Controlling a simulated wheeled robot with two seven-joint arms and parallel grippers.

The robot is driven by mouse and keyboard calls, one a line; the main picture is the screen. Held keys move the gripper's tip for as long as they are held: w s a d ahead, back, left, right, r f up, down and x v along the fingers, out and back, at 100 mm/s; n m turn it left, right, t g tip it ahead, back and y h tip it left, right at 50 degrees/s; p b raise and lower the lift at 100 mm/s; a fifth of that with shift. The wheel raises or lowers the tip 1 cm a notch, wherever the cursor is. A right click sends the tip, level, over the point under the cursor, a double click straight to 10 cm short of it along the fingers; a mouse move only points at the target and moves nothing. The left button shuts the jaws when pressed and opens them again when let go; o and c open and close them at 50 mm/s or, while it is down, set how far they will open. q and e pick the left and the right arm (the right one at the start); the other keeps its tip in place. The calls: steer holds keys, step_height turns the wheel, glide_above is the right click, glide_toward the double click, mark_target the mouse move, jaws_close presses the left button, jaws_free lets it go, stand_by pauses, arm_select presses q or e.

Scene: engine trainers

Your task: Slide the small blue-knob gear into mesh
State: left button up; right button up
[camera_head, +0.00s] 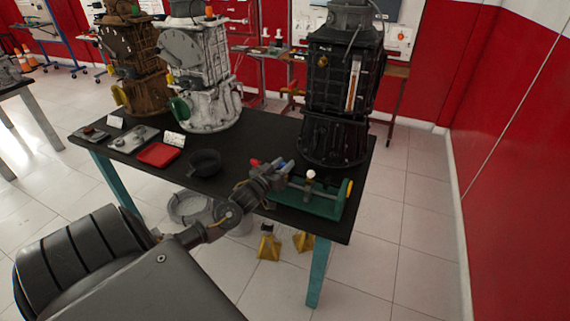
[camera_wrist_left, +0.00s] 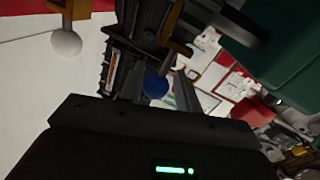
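The green gear trainer (camera_head: 322,206) stands at the front right of the black table. The blue knob (camera_wrist_left: 156,87) is a round ball on a brassy stem. In the left wrist view it shows between the two fingers of my left gripper (camera_wrist_left: 158,92), with gaps at both sides. In the head view my left gripper (camera_head: 284,168) is at the trainer's left end, beside the white knob (camera_head: 311,174). The gripper looks open. The white knob (camera_wrist_left: 66,43) also shows at upper left in the wrist view. The gear teeth and their mesh cannot be made out. My right gripper is not in view.
A black engine (camera_head: 340,95) stands right behind the trainer. A black bowl (camera_head: 205,162), a red tray (camera_head: 160,154) and white and brown engines (camera_head: 203,75) are further left. A red part (camera_wrist_left: 253,110) lies right of the fingers in the wrist view.

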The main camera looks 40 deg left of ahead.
arm_select(q)
steer(key=s+d+b, duration=0.1)
steer(key=s, duration=0.8)
steer(key=shift+s+d, duration=0.15)
steer(key=shift+s, duration=0.15)
